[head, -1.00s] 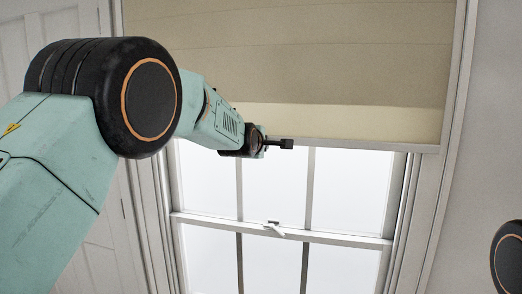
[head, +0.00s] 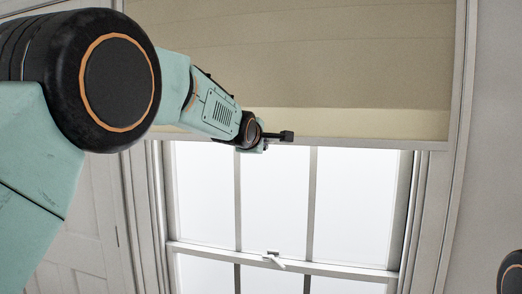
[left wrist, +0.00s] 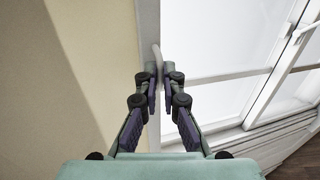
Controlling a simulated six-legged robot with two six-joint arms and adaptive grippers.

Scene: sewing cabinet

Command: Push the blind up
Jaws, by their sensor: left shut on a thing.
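The beige blind (head: 330,60) hangs over the upper window in the head view, with a pale bar (head: 370,142) along its bottom edge. My left gripper (left wrist: 160,78) is shut there on a small pale tab (left wrist: 157,52) at the bar. The fingertips partly hide the tab. My right gripper is not in view.
Below the blind is a bright window with a white sash rail (head: 340,268) and a small latch (head: 273,257). White frame trim (head: 415,220) borders it on the right. White panelling (head: 85,215) stands to the left.

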